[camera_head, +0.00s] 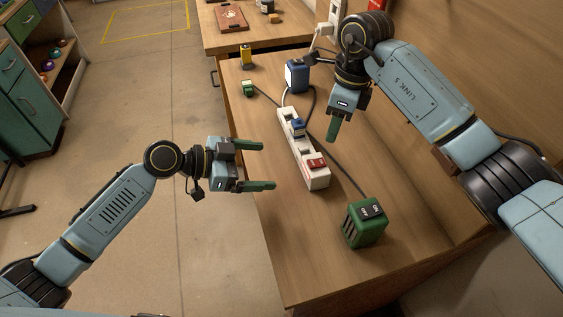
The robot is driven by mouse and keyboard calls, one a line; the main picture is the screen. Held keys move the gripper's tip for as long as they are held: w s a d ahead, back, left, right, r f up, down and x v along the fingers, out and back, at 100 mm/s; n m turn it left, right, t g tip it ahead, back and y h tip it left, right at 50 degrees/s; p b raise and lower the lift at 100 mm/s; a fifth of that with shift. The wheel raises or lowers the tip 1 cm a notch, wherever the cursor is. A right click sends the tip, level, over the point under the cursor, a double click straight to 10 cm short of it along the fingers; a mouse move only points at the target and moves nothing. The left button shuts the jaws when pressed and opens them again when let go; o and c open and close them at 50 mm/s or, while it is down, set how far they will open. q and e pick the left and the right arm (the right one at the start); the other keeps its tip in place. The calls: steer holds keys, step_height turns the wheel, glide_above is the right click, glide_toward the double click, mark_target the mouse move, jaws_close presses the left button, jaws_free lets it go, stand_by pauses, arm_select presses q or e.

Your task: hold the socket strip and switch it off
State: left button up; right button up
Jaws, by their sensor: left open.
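The white socket strip (316,180) lies lengthwise on the wooden bench. Its red switch (317,163) is at the near end; its on or off position is too small to tell. A blue plug (298,127) sits in the strip. My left gripper (268,165) is open and empty, its green fingers pointing right toward the strip's left side, apart from it. My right gripper (331,130) points down just right of the strip, apparently above the bench. Only one green finger shows clearly, so its opening is hidden.
A green box (365,224) with a black switch stands near right, its dark cable running back past the strip. A blue box (297,76), a yellow item (246,55) and a small green item (249,89) stand farther back.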

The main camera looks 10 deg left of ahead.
mark_target(309, 166)
arm_select(q)
steer(key=x, duration=1.2)
steer(key=shift+w+d, duration=0.1)
steer(key=shift+w, duration=0.05)
